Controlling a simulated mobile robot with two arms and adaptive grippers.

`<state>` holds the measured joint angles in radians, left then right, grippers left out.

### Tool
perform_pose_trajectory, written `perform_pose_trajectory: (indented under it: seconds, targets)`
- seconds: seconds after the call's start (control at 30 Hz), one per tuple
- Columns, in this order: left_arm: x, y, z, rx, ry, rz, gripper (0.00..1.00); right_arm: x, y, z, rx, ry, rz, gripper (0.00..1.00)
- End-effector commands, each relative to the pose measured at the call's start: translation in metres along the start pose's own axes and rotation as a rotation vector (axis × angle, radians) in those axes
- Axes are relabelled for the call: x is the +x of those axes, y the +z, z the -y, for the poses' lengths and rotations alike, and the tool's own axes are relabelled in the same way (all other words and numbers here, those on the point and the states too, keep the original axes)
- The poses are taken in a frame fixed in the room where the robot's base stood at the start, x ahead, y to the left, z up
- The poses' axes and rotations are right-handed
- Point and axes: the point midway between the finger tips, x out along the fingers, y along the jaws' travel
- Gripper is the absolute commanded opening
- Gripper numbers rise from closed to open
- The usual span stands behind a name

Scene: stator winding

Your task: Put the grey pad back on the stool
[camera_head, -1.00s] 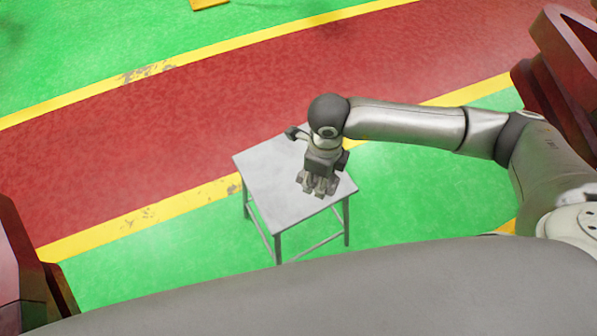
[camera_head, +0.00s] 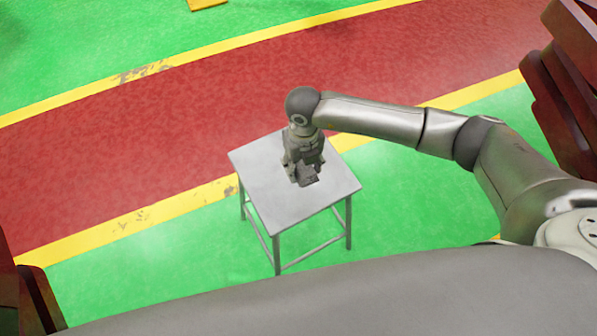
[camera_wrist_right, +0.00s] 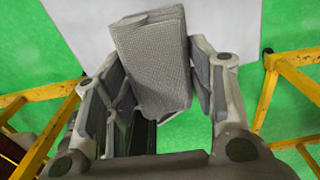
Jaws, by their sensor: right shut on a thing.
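The stool (camera_head: 275,195) has a square light grey top on thin legs and stands upright on the floor. Its pale top also shows behind the pad in the right wrist view (camera_wrist_right: 235,25). My right gripper (camera_head: 305,178) points down over the middle of the stool top. In the right wrist view its fingers (camera_wrist_right: 165,95) are shut on the grey pad (camera_wrist_right: 152,62), a textured block held tilted between them. In the head view the pad is hard to tell from the fingers. I cannot tell whether it touches the stool. My left gripper is not in view.
Green floor and a red lane (camera_head: 120,140) with yellow borders surround the stool. Dark red structures stand at the right edge (camera_head: 570,100) and lower left (camera_head: 35,295). Yellow bars (camera_wrist_right: 45,140) flank the gripper in the wrist view. Most of the stool top is bare.

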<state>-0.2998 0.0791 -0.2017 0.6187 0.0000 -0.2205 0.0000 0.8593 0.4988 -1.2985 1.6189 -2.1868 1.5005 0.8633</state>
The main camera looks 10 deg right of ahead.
Motion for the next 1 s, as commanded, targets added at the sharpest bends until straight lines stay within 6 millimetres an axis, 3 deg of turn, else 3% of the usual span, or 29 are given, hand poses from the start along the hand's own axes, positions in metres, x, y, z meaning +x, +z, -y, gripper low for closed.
perform_pose_trajectory:
  seconds: [0.03, 0.3, 0.63, 0.9, 1.0]
  targets:
    - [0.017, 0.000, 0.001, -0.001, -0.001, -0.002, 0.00, 0.015, 0.007, 0.001, 0.002, 0.000, 0.000, 0.29]
    - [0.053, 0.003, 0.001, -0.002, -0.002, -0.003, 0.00, 0.045, 0.033, 0.006, 0.001, 0.001, 0.000, 0.29]
    - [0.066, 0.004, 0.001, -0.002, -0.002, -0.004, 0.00, 0.055, 0.044, 0.009, 0.000, 0.000, 0.001, 0.29]
    - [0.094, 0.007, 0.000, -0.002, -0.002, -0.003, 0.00, 0.089, 0.049, 0.010, -0.001, 0.001, -0.001, 0.29]
    - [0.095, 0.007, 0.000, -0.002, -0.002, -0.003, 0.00, 0.091, 0.049, 0.010, -0.001, 0.000, 0.000, 0.29]
